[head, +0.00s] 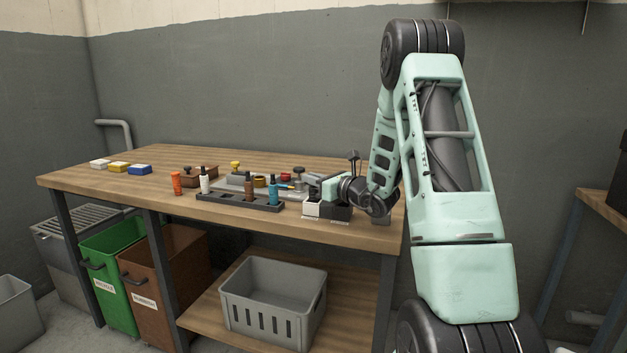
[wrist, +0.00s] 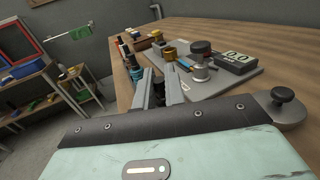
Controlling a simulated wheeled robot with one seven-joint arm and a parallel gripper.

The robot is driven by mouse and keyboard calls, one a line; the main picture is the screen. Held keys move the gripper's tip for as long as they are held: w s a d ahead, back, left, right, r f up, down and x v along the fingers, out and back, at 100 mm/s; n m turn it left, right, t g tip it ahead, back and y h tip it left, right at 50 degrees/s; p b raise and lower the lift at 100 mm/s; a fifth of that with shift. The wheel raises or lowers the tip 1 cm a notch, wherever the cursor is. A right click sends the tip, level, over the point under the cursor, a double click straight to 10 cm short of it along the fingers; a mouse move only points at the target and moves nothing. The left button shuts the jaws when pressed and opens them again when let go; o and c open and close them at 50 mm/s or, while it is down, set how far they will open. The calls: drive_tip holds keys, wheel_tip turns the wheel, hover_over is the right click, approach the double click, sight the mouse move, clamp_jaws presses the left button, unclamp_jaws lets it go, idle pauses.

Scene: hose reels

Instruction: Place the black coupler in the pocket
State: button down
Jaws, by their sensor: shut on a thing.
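My gripper (wrist: 161,88) is low over the right part of the workbench. In the wrist view its two grey fingers are closed around a small dark thing (wrist: 158,92), which looks like the black coupler and is mostly hidden between them. I cannot tell which opening is the pocket.
A dark rack (head: 240,202) with several bottles stands left of my gripper. Behind it a grey plate (wrist: 215,82) carries brass and black-knobbed parts and a display box (wrist: 235,62). Three small boxes (head: 119,167) sit at the far left. The bench's left front is clear.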

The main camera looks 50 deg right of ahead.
drive_tip(key=shift+f, duration=0.15)
drive_tip(key=c, duration=1.5)
unclamp_jaws()
drive_tip(key=shift+o, duration=0.2)
drive_tip(key=shift+r, duration=0.25)
drive_tip(key=s+b, duration=0.1)
drive_tip(key=s, duration=1.1)
